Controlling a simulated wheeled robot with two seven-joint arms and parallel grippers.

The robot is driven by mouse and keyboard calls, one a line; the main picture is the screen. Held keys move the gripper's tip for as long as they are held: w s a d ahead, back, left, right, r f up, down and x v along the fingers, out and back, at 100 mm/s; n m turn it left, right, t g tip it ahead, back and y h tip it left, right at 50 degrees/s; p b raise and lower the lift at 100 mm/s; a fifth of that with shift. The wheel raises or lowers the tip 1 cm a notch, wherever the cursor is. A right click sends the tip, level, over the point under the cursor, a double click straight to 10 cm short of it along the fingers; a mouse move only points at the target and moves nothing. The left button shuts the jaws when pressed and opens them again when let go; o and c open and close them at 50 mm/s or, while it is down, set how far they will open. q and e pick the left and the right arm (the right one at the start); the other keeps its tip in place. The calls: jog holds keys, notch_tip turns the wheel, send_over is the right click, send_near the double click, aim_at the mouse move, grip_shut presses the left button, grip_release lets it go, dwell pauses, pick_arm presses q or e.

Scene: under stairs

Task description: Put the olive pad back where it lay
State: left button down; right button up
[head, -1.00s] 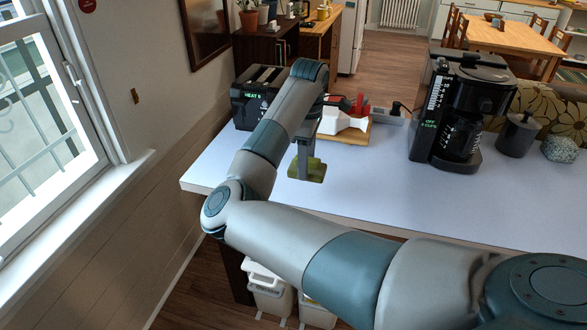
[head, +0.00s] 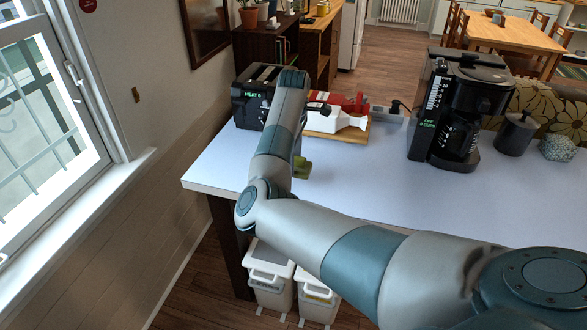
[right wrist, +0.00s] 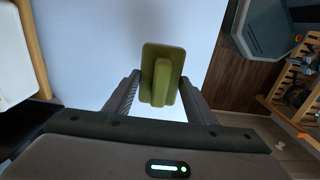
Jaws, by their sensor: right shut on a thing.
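The olive pad (head: 303,167) is a small green block with a raised ridge along it. In the head view it shows above the white counter's left part, partly hidden by my right arm. My right gripper (right wrist: 160,80) is shut on the olive pad (right wrist: 163,60), which sits between its fingers in the right wrist view. In the head view the gripper is mostly hidden behind my forearm. I cannot tell how far the pad is from the counter top. My left gripper is not in view.
The white counter (head: 370,185) is clear in the middle. A black toaster (head: 254,98) and a wooden board (head: 330,136) with a white and red thing stand behind my gripper. A black coffee maker (head: 460,110) stands at right. White bins (head: 270,290) are below the counter.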

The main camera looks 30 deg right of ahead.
notch_tip(320, 180, down, 3)
jog(key=shift+s+r+p, duration=0.1)
jog(key=shift+r+p, duration=0.05)
jog(key=shift+p, duration=0.75)
jog(key=shift+f, duration=0.45)
jog(key=o, duration=0.9)
jog(key=shift+o, duration=0.2)
jog(key=shift+r, duration=0.15)
notch_tip(320, 180, up, 10)
jog(key=b, duration=0.4)
jog(key=shift+r+b, duration=0.4)
jog(key=shift+r, duration=0.45)
jog(key=shift+d, duration=0.1)
